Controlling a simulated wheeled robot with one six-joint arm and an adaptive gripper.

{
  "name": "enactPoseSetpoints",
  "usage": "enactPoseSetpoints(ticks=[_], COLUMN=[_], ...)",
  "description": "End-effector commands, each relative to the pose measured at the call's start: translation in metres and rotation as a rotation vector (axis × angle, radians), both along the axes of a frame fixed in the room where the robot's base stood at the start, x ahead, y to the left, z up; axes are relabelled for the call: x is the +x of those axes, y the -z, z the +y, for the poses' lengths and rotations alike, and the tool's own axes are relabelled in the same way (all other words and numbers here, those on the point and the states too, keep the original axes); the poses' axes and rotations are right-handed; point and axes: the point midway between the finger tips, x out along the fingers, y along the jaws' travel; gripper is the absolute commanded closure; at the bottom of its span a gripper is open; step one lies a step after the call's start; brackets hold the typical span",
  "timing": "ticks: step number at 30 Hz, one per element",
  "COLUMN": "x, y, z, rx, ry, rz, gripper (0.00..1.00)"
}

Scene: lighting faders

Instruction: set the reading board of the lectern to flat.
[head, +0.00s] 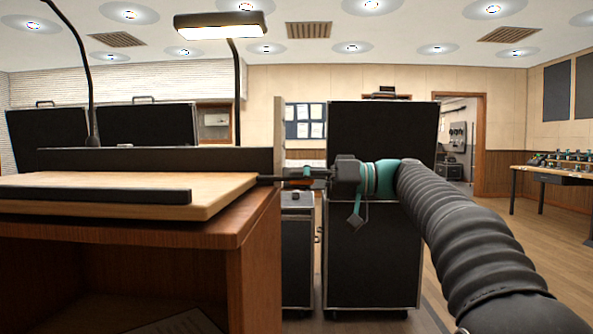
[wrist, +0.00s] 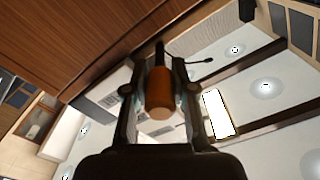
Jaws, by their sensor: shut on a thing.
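The lectern (head: 255,240) stands at the left in the head view, with a brown wooden body. Its reading board (head: 130,182) is pale wood with a black lip along the near edge. The board lies at a low angle; I cannot tell whether it is exactly level. My gripper (head: 308,178) is just off the lectern's right side, at board height. In the wrist view, an orange-brown handle (wrist: 159,95) on a dark rod sits between the fingers of my gripper (wrist: 160,100), which is shut on it. The fingers partly hide the handle in the head view.
A desk lamp (head: 220,25) and a thin gooseneck (head: 88,80) rise above the lectern. Black cases (head: 372,250) stand behind my gripper. A table with equipment (head: 545,172) is at the far right. Open floor lies to the right.

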Motion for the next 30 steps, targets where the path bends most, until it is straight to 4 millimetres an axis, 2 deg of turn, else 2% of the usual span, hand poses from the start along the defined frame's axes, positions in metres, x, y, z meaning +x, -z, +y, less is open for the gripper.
enactPoseSetpoints(ticks=[1, 7, 8, 10, 11, 19, 23, 30], x=[0.000, 0.001, 0.001, 0.001, 0.001, 0.000, 0.000, 0.000], y=[0.006, 0.007, 0.008, 0.008, 0.007, 0.005, 0.004, 0.005], z=[0.000, 0.000, 0.000, 0.000, 0.000, 0.000, -0.007, -0.047], rx=[-0.008, -0.011, -0.011, -0.011, -0.010, -0.007, -0.006, -0.006], ry=[-0.006, -0.008, -0.008, -0.008, -0.007, -0.005, -0.005, -0.001], rz=[0.010, 0.012, 0.012, 0.011, 0.011, 0.007, 0.007, 0.008], gripper=[1.00, 1.00, 0.70, 0.53, 0.49, 0.49, 0.49, 0.49])
